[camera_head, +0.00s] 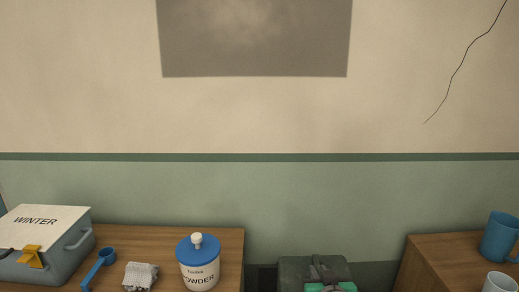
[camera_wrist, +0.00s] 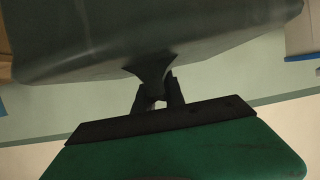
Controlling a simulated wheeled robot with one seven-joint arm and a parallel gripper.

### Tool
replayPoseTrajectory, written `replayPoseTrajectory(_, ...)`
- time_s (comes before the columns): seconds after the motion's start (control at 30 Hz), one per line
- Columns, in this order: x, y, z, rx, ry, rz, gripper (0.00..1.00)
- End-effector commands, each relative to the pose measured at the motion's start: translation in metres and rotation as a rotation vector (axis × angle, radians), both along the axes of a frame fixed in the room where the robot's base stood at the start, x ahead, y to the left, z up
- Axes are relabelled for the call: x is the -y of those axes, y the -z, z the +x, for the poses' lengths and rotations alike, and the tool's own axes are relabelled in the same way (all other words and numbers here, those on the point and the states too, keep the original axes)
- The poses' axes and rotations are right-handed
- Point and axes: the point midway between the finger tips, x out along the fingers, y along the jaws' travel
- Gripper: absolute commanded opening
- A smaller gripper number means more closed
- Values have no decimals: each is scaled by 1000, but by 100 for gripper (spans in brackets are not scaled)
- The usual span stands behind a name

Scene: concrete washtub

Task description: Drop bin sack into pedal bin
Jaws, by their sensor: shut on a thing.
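The dark grey-green bin sack (camera_head: 298,270) is at the bottom of the head view, in the gap between the two wooden tops. In the wrist view the sack (camera_wrist: 150,35) fills the upper part, its neck pinched narrow. My gripper (camera_wrist: 158,88) is shut on that neck. In the head view my gripper (camera_head: 324,268) is in front of the sack, low in the frame. The sack's lower part is cut off there. I cannot make out the pedal bin in either view.
The right wooden top (camera_head: 430,261) holds a blue mug (camera_head: 500,238) and a white cup (camera_head: 499,283). A wall stands behind.

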Motion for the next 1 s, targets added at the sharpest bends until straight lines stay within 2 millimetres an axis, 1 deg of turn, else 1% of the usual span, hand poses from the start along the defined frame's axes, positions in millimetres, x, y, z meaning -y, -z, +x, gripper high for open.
replayPoseTrajectory(0.03, 0, -28, 1, 6, 0, 0, 0)
replayPoseTrajectory(0.1, 0, -38, 1, 5, 0, 0, 0)
replayPoseTrajectory(0.23, 0, -45, 1, 5, 0, 0, 0)
replayPoseTrajectory(0.63, 0, -43, 1, 8, 0, 0, 0)
replayPoseTrajectory(0.73, 0, -39, -1, 5, 0, 0, 0)
replayPoseTrajectory(0.9, 0, -20, -13, 3, 0, 0, 0)
replayPoseTrajectory(1.0, 0, -16, -23, 7, 0, 0, 0)
